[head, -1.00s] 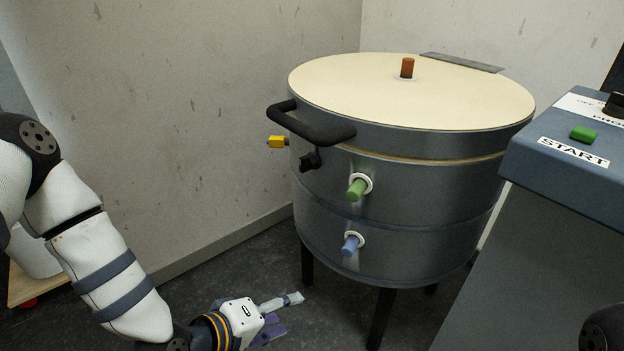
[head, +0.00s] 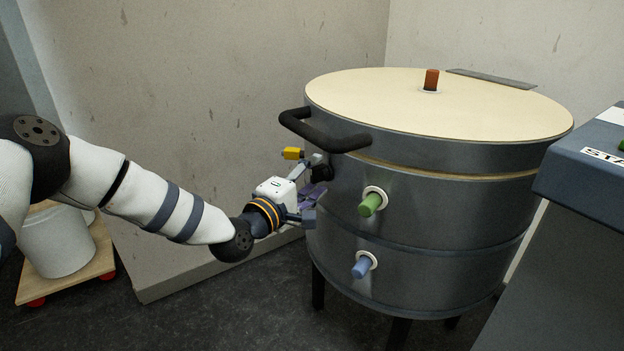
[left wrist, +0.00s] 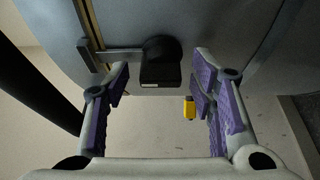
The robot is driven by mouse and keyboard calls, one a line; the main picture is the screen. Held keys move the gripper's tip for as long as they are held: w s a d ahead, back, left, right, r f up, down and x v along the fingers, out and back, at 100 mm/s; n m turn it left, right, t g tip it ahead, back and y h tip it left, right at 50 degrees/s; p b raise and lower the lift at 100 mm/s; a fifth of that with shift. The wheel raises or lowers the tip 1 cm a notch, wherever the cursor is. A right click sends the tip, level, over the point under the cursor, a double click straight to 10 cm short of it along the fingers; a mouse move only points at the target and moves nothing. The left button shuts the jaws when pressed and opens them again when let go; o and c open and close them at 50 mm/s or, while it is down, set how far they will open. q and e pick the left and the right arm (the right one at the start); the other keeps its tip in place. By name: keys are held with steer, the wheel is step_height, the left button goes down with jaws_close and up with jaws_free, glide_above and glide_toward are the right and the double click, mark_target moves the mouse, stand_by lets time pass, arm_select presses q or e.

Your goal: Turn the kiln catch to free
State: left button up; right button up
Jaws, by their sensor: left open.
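The kiln (head: 430,230) is a grey drum on dark legs with a cream lid. Its catch (head: 320,172) is a dark knob at the kiln's left side, just below the black lid handle (head: 325,135), partly hidden by my gripper. In the left wrist view the catch (left wrist: 160,66) is a black block with a grey bar reaching left to a bracket by the lid seam. My left gripper (head: 311,192) is open at the kiln's left side. In the left wrist view its purple-padded fingers stand on either side of the catch, with nothing visibly gripped. My right gripper is out of view.
A yellow block (head: 292,153) sticks out behind the catch. Green (head: 371,203) and blue (head: 363,265) plugs project from the kiln front. A control desk (head: 590,170) stands at right. A white bucket (head: 60,243) rests on a wheeled board at left, before the wall.

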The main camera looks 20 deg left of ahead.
arm_select(q)
steer(key=c, duration=1.1)
steer(key=shift+c, duration=0.2)
